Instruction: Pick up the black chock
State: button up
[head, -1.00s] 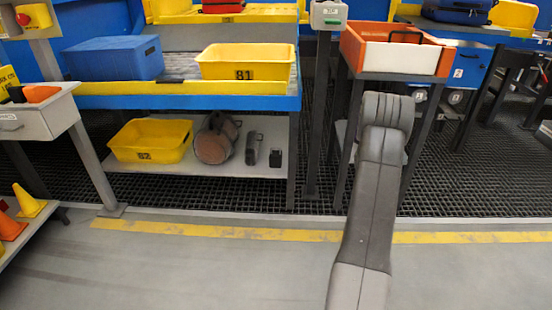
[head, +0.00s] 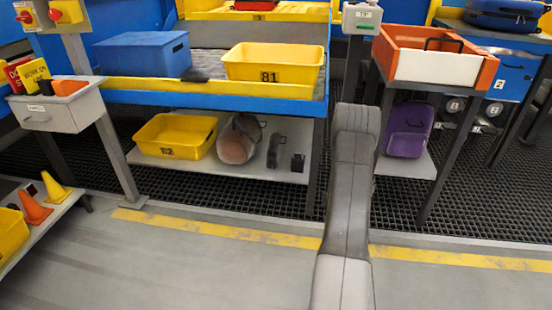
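Two small dark things stand on the low shelf under the conveyor: a dark upright piece (head: 274,151) and a smaller black block (head: 297,163) to its right. A flat dark piece (head: 195,75) lies on the conveyor between the blue bin and the yellow tray. I cannot tell for sure which of these is the black chock; the flat piece looks somewhat wedge-like. My arm rises through the middle right of the view, but my gripper is not in view.
Yellow tray 82 (head: 163,136) and a round brownish thing (head: 237,145) share the low shelf (head: 225,170). Blue bin (head: 142,53) and yellow tray 81 (head: 232,64) are on the conveyor. A purple bag (head: 407,130) sits under the orange tray (head: 391,47). The front floor is clear.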

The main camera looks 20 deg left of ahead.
aim_at(298, 161)
jog(key=i+j+u, duration=0.1)
jog(key=i+u, duration=0.4)
jog(key=u, duration=0.2)
jog(key=i+l+u, duration=0.15)
jog(key=l, duration=0.25)
jog(key=i+l+u, duration=0.15)
jog(key=l, duration=0.25)
